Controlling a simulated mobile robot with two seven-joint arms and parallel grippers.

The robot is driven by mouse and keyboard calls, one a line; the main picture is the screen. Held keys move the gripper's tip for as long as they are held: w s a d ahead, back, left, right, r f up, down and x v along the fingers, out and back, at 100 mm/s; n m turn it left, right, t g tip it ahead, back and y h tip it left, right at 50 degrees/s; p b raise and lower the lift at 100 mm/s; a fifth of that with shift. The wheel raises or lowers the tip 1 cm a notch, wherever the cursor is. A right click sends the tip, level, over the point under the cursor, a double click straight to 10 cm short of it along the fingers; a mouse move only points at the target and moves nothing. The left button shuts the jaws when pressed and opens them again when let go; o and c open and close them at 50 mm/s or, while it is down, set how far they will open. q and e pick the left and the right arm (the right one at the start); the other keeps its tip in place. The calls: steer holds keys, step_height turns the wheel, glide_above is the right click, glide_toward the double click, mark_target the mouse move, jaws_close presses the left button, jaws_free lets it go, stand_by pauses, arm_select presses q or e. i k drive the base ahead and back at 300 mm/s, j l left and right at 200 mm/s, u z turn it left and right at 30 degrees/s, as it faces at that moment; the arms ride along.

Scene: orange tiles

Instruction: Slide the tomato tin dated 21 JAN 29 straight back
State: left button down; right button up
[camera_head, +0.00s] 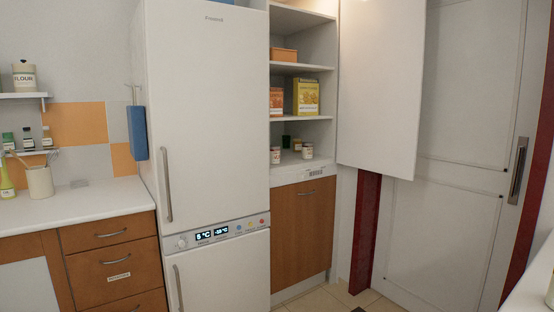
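An open tall cupboard (303,174) stands to the right of the fridge. On its lowest open shelf are two small pale containers with labels, one at the front left (275,155) and one further right (307,151). A dark green item (286,142) and another small item (297,144) stand behind them. I cannot tell which of these, if any, is a tomato tin, and no date can be read at this size. Neither of my grippers is in view.
The cupboard door (380,80) hangs open to the right. The white fridge (205,110) borders the left side. Higher shelves hold a yellow box (306,97), an orange packet (276,101) and an orange tub (284,55). A white counter (80,208) is at left.

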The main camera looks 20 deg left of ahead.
mark_target(275, 150)
steer(key=i+j+u, duration=0.15)
steer(key=i+j, duration=1)
steer(key=i, duration=0.15)
steer(key=i+l+u, duration=0.1)
steer(key=i, duration=0.5)
steer(key=i+l+u, duration=0.15)
steer(key=i, duration=0.45)
steer(key=i+l, duration=0.2)
steer(key=l, duration=0.15)
steer(key=i+l+u, duration=0.1)
steer(key=i+l, duration=0.3)
steer(key=l, duration=0.25)
steer(key=i+l, duration=0.2)
steer(key=l, duration=0.15)
steer(key=i+l+u, duration=0.1)
steer(key=l, duration=0.25)
steer(key=i, duration=0.05)
